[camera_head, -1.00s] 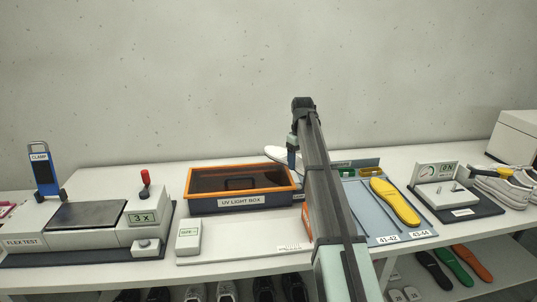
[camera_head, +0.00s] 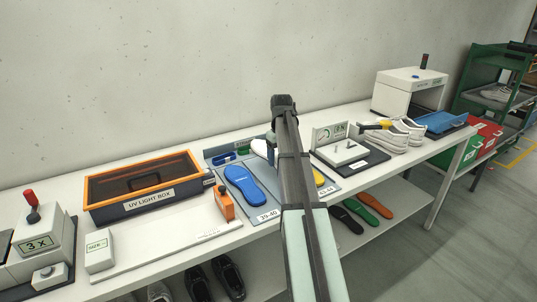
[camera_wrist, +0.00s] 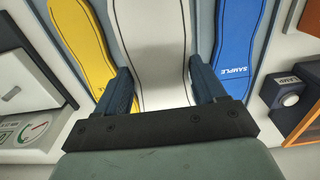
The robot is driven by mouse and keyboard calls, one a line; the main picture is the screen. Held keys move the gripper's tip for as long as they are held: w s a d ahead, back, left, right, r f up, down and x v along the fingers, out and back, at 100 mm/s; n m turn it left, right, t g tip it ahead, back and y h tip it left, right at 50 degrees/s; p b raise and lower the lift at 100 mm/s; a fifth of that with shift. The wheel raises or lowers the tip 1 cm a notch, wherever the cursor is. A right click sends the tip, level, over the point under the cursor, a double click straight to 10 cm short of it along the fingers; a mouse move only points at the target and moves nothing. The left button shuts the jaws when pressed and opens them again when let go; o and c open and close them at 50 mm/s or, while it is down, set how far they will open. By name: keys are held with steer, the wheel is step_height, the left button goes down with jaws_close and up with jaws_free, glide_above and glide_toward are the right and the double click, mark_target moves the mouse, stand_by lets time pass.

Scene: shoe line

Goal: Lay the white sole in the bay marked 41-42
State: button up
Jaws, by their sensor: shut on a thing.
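The white sole (camera_wrist: 152,35) is between the two fingers of my gripper (camera_wrist: 162,75), which is shut on it by its sides. It lies over the bay tray, between the yellow sole (camera_wrist: 78,35) and the blue sole marked SAMPLE (camera_wrist: 238,40). In the head view the blue sole (camera_head: 246,184) lies in the bay marked 39-40, and the yellow sole (camera_head: 320,179) shows beside the 43-44 label. My arm hides the 41-42 label and most of the white sole there. Whether the white sole touches the tray (camera_head: 213,166) cannot be told.
Left of the tray stand an orange device (camera_head: 225,203), a white measuring board (camera_head: 160,245) and the UV light box (camera_head: 147,188). Right of it are a gauge stand (camera_head: 350,154) and white shoes (camera_head: 398,138). Coloured soles lie on the lower shelf.

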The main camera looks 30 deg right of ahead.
steer(key=shift+f, duration=4.3)
steer(key=o, duration=1.3)
step_height(320, 180, up, 14)
steer(key=shift+f, duration=0.1)
steer(key=shift+d, duration=0.1)
